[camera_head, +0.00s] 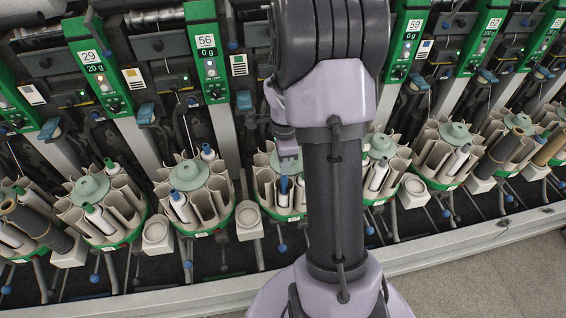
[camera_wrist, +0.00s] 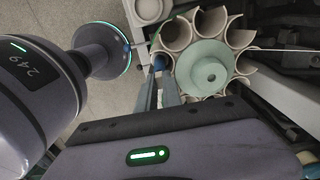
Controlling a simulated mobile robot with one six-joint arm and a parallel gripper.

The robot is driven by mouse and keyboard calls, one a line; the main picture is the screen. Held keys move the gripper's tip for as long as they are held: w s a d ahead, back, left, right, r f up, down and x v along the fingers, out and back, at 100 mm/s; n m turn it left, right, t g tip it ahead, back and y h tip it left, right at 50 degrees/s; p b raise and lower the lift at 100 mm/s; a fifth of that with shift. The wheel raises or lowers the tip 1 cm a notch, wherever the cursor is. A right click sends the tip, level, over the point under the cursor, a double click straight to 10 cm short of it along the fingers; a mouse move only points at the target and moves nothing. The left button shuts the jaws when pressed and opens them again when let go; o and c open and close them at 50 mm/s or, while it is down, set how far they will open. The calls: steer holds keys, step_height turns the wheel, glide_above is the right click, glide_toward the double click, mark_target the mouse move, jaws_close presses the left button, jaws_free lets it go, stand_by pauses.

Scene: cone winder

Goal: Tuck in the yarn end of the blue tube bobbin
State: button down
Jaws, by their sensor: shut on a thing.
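The blue tube bobbin (camera_head: 283,186) stands in a pocket of the round magazine (camera_head: 264,190) left of my arm in the head view. Its blue top (camera_wrist: 160,62) shows at the fingertips in the wrist view.
A magazine with another blue-tipped bobbin (camera_head: 179,200) stands to the left, and more magazines line the machine on both sides. A pale round cup (camera_head: 248,216) sits close by at the magazine's front left. Green-fronted units (camera_head: 207,55) rise behind. The floor (camera_head: 480,280) is clear at lower right.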

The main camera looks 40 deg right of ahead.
steer(key=shift+f+b, duration=0.5)
steer(key=shift+b, duration=0.25)
stand_by(1.0)
steer(key=c, duration=0.9)
jaws_free()
steer(key=shift+c, duration=0.2)
step_height(320, 180, up, 7)
steer(key=p, duration=0.5)
steer(key=shift+r, duration=0.15)
